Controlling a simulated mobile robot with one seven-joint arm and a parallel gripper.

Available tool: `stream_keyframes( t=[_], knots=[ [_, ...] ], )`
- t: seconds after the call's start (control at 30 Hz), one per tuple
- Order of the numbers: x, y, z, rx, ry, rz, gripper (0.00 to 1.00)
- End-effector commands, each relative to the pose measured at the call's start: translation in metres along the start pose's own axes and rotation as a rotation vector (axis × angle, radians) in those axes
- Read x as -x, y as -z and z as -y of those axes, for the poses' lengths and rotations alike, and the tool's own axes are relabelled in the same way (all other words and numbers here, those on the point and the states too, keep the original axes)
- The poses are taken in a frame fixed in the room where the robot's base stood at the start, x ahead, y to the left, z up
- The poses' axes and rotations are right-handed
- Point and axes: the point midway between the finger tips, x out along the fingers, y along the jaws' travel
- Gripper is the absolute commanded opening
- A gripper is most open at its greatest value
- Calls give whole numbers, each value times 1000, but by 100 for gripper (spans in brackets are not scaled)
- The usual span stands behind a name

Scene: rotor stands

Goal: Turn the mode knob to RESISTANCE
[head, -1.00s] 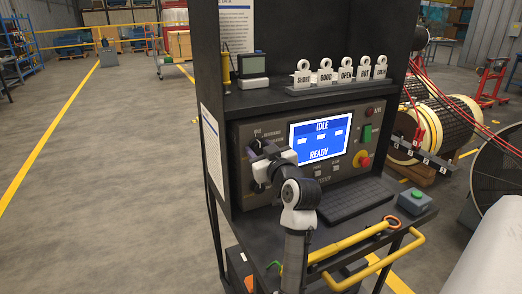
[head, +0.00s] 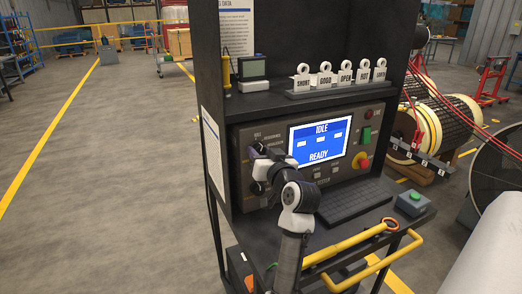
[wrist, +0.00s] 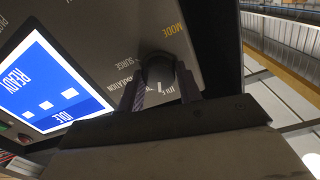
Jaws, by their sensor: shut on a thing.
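The mode knob (wrist: 158,68) is a dark round knob on the grey panel of the test bench. In the wrist view it sits between the two fingers of my gripper (wrist: 162,86), which is shut on it. The yellow MODE word and the SURGE and INSULATION labels show beside it; the knob's pointer is too hidden to read. In the head view my gripper (head: 259,166) is at the left of the panel, and the arm hides most of the knob. The screen (head: 318,142) reads IDLE and READY.
A keyboard (head: 350,202) lies on the bench shelf below the screen. Several labelled tags (head: 345,76) stand on the upper shelf. A yellow rail (head: 385,262) runs along the front.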

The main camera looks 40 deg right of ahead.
Motion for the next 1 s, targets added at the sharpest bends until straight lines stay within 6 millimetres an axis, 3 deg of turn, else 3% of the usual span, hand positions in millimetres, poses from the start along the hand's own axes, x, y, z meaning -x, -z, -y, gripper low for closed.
stream_keyframes(
  t=[0.5,1.0],
  knots=[
    [0,2,-1,-344,0,9,12],
    [0,1,-2,-412,-1,10,12]
  ],
)
